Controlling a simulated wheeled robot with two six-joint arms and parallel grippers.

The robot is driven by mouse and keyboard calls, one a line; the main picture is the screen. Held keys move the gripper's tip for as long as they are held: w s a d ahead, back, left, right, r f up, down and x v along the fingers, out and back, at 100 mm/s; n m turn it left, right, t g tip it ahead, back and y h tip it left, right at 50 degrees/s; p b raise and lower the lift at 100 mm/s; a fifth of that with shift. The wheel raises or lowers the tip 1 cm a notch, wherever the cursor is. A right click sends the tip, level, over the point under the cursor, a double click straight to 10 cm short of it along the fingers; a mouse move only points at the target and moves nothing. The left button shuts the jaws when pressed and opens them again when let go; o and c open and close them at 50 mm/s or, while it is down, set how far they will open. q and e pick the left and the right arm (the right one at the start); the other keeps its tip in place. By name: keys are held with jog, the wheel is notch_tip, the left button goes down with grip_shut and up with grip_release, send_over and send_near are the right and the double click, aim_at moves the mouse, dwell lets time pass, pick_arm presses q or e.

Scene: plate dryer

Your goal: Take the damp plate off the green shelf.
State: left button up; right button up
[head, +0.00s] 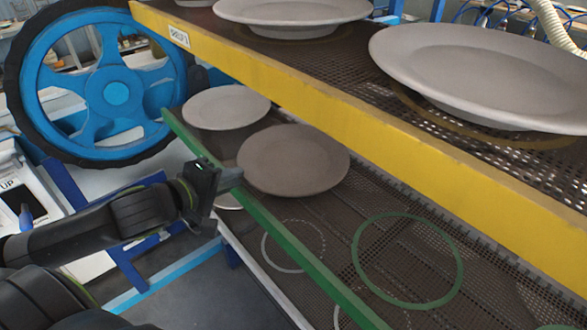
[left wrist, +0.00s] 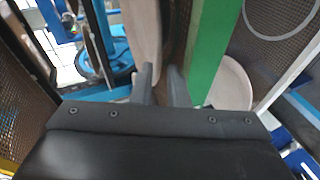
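The darker, brownish plate (head: 293,160) lies flat on the mesh of the green-edged shelf (head: 290,248) in the head view. My left gripper (head: 236,178) is at its near left rim, just above the green edge. In the left wrist view the two fingers (left wrist: 159,77) are apart. A plate (left wrist: 145,28) shows edge-on beyond them, with the green edge (left wrist: 207,45) to the right. I cannot tell whether the rim is between the fingers. My right gripper is not in view.
A paler plate (head: 226,106) lies behind the brownish one on the same shelf. The yellow-edged shelf (head: 350,120) overhangs at the right, carrying pale plates (head: 485,75). A green ring (head: 408,262) marks an empty place. A blue wheel (head: 116,93) stands at back left.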

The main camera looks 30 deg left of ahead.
aim_at(248, 171)
pick_arm(q)
jog(key=shift+b+x, duration=0.8)
jog(key=shift+x, duration=1.9)
jog(key=shift+r, duration=0.1)
grip_shut()
jog(key=shift+r, duration=0.1)
